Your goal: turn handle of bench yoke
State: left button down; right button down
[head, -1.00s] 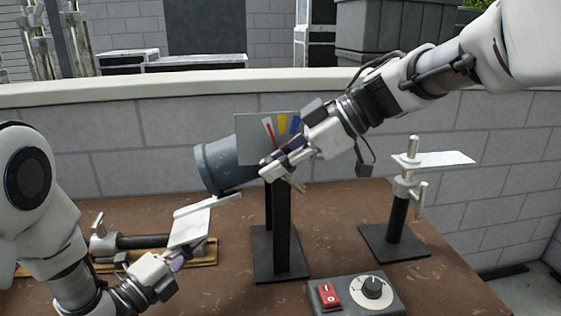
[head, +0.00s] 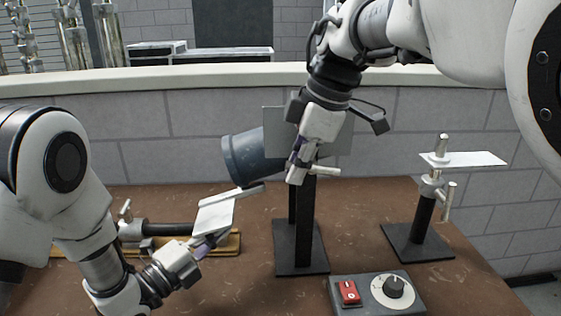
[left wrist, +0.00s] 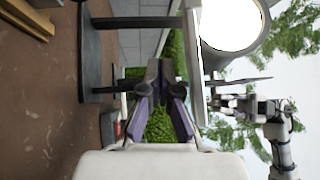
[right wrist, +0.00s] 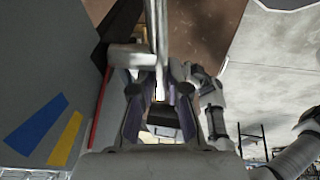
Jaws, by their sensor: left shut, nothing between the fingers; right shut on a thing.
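The bench yoke has a dark upright stand (head: 301,250), a grey cylinder (head: 255,157) and a grey panel (head: 340,135). Its light handle (head: 328,171) sticks out to the right of my right gripper (head: 297,172). That gripper is shut on the handle and points down in front of the panel. In the right wrist view a metal rod (right wrist: 159,35) runs to the fingers (right wrist: 160,110), beside the panel with blue and yellow marks (right wrist: 45,75).
A control box with a red switch and dial (head: 377,294) stands at the front of the brown table (head: 350,240). A second stand with a white plate (head: 465,159) is at the right. A metal tool on a wooden base (head: 150,238) lies behind my left arm. A block wall (head: 180,140) closes the back.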

jog(key=shift+f, duration=0.15)
jog(key=c, duration=1.2)
grip_release()
jog(key=shift+o, duration=0.2)
